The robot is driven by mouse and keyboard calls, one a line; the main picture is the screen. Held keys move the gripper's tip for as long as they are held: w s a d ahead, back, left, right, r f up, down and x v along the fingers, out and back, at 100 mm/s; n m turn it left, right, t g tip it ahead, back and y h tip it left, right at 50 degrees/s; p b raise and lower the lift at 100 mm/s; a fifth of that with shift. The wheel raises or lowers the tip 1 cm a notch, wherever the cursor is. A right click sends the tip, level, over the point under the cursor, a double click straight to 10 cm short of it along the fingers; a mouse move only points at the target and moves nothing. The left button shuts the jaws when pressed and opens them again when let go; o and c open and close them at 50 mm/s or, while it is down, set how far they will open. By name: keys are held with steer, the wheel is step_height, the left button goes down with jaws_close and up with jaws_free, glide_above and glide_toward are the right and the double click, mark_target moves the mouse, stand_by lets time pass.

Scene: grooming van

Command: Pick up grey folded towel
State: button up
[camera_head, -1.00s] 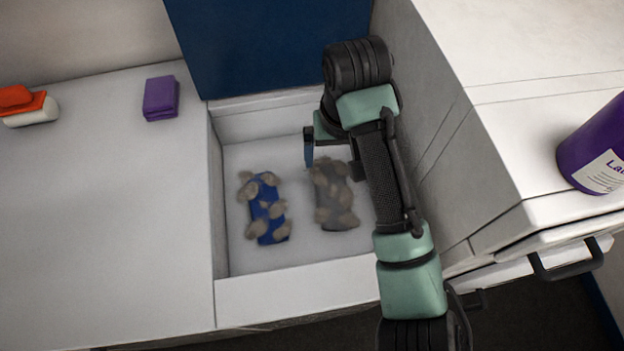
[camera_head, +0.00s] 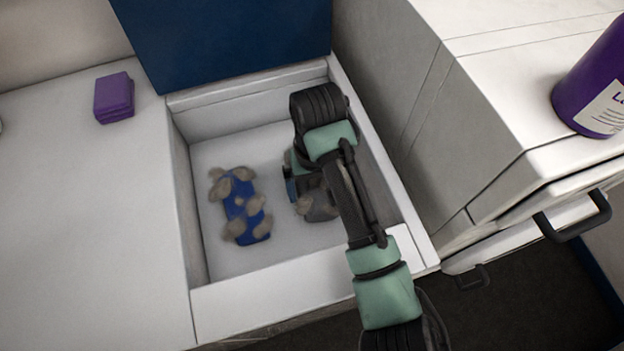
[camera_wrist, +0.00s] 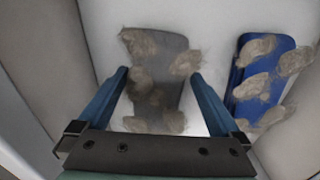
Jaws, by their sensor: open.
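The grey folded towel (camera_wrist: 173,62) lies on the floor of a white bin, with several tan fur clumps on it. In the head view the grey towel (camera_head: 322,207) is mostly hidden under my arm. My gripper (camera_wrist: 158,75) is open in the wrist view, with its two blue fingers on either side of the grey towel. Nothing is held between them. In the head view my gripper (camera_head: 290,180) is over the towel's far end, partly hidden by my wrist. I cannot tell how far above the towel the fingertips are.
A blue folded towel (camera_head: 240,211) with fur clumps lies left of the grey one in the bin (camera_head: 255,292). The bin's walls stand close around. A purple folded towel (camera_head: 114,98) is on the left counter. A purple bottle (camera_head: 592,85) stands on the right cabinet.

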step_height(320, 180, down, 2)
steer(key=shift+f, duration=0.15)
steer(key=c, duration=1.1)
